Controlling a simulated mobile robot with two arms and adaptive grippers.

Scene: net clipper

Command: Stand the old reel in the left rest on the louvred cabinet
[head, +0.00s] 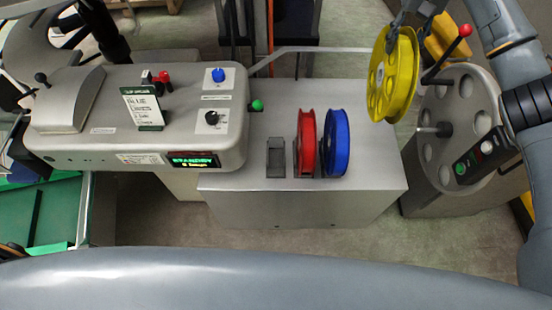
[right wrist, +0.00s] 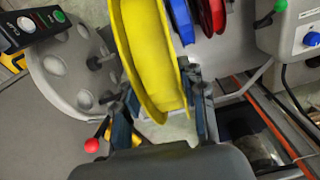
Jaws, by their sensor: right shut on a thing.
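The yellow reel (head: 393,75) is in my right gripper (head: 402,22), held upright in the air at the cabinet's right edge, beside the machine's hub plate. In the right wrist view the fingers lie on either side of the yellow reel (right wrist: 150,60). The louvred cabinet (head: 235,183) has a grey metal top. An empty dark rest (head: 276,160) stands at the left of its row. A red reel (head: 305,145) and a blue reel (head: 336,143) stand upright to the right of it. My left gripper is not in view.
The round hub plate (head: 440,165) with holes and a spindle (head: 436,130) stands at the right, with a red-knobbed lever (head: 464,31). A clipper machine (head: 90,145) with knobs stands left of the cabinet. The cabinet top behind the reels is clear.

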